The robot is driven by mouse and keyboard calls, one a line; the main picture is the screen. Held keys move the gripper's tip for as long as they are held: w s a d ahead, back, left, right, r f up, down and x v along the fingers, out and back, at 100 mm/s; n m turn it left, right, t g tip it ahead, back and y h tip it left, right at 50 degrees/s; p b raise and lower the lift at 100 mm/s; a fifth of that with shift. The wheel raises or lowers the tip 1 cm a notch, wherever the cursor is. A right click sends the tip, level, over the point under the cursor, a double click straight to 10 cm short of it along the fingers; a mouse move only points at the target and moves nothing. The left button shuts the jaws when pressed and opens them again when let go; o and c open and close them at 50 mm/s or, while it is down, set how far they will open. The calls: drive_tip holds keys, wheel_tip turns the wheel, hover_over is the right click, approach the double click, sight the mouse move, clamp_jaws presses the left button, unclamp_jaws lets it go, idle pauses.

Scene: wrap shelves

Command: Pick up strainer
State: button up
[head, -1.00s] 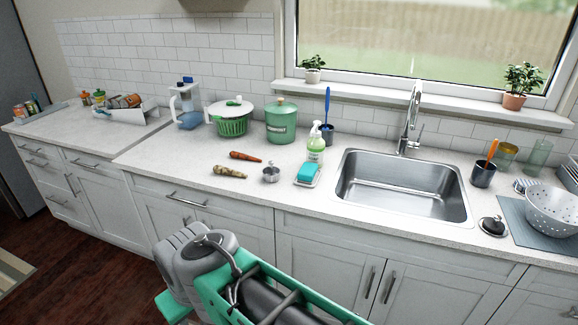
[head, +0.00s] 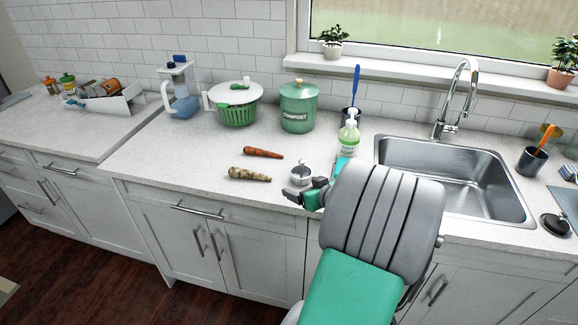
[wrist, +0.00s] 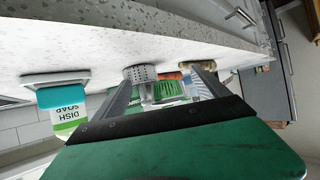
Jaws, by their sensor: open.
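The strainer (head: 300,173) is a small silver cup on the counter, in front of the soap bottle and right of the carrots. In the wrist view the strainer (wrist: 140,73) shows small holes and lies ahead of the fingers, nearer the left one. My gripper (head: 303,193) is at the counter's front edge, just in front of the strainer, partly hidden by my arm. In the wrist view my gripper (wrist: 163,82) is open, with nothing held between its fingers. Whether a finger touches the strainer I cannot tell.
A blue-green sponge (wrist: 62,97) on a dish and a soap bottle (head: 348,137) stand close to the strainer. An orange carrot (head: 263,153) and a mottled one (head: 250,174) lie left of it. The sink (head: 455,180) is right. Behind stands a green compost bin (head: 298,106).

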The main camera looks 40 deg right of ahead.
sight(302, 175)
drive_tip(key=d, duration=0.2)
drive_tip(key=d+h, duration=0.1)
drive_tip(key=shift+s+m+t, duration=0.3)
drive_tip(key=shift+s+m, duration=0.05)
drive_tip(key=shift+m, duration=0.05)
drive_tip(key=shift+w+d+r, duration=0.15)
drive_tip(key=shift+d, duration=0.25)
drive_tip(key=x, duration=0.2)
drive_tip(key=p+x, duration=0.1)
drive_tip(key=x, duration=0.1)
drive_tip(key=p+x, duration=0.1)
drive_tip(key=x, duration=0.1)
drive_tip(key=shift+w+r, duration=0.2)
drive_tip(key=shift+w, duration=0.1)
drive_tip(key=shift+w+d+f, duration=0.1)
drive_tip(key=shift+w+f, duration=0.15)
drive_tip(key=shift+w, duration=0.1)
drive_tip(key=shift+c, duration=0.3)
drive_tip(key=c, duration=1.4)
